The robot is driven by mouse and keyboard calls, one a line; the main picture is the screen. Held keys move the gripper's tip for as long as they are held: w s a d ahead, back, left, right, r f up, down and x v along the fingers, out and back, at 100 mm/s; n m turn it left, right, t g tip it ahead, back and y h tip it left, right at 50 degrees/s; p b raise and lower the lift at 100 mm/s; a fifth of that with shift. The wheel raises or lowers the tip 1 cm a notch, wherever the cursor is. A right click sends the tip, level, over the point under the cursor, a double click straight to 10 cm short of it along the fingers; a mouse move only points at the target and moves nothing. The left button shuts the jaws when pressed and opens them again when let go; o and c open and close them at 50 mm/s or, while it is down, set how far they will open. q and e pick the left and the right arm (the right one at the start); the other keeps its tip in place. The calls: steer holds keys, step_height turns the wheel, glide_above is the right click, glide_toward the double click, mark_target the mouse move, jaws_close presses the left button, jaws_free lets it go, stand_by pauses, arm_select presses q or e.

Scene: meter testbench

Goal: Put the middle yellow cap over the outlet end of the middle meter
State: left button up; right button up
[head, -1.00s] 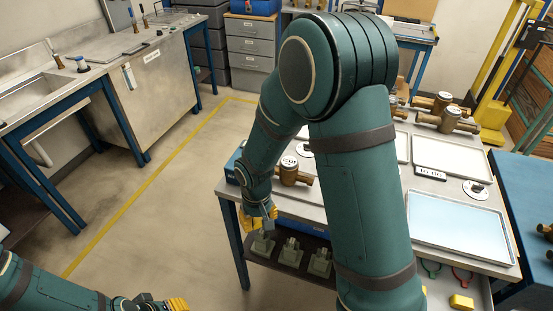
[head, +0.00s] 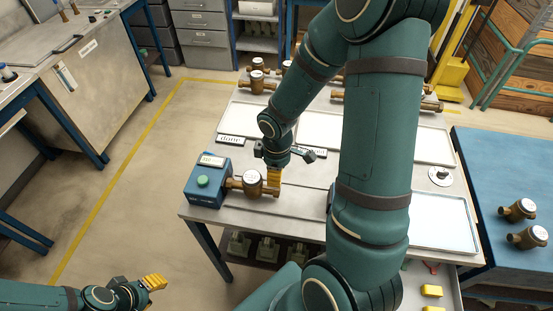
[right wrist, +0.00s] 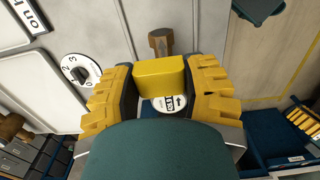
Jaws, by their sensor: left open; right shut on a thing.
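A brass meter (head: 253,182) with a white round dial sits at the front left of the bench, its left end at a blue box with a green button (head: 207,182). My right gripper (head: 273,181) points down at the meter's right end. In the right wrist view it is shut on a yellow cap (right wrist: 160,78). A white dial (right wrist: 169,103) shows just below the cap and a brass piece (right wrist: 160,42) just above it. I cannot tell whether the cap is around the pipe end or only beside it. My left gripper (head: 154,282) is open and empty, away from the bench.
Yellow caps (head: 432,291) lie in the drawer at the lower right. More meters stand at the bench's back and on the blue table (head: 480,160) at right. Trays (head: 440,222) and a selector knob (head: 440,176) occupy the bench's right. Floor at left is clear.

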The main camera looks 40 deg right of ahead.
steer(key=shift+s+a+f, duration=0.1)
steer(key=shift+s+f, duration=0.05)
steer(key=shift+f, duration=0.3)
step_height(320, 180, down, 2)
steer(key=shift+f+b, duration=0.1)
steer(key=shift+b, duration=0.55)
steer(key=shift+f+b, duration=0.75)
steer(key=shift+f, duration=0.15)
steer(key=shift+f+b, duration=1.05)
steer(key=shift+b, duration=0.05)
steer(key=shift+f+b, duration=0.3)
steer(key=shift+f, duration=0.25)
steer(key=o, duration=1.3)
steer(key=shift+c, duration=0.2)
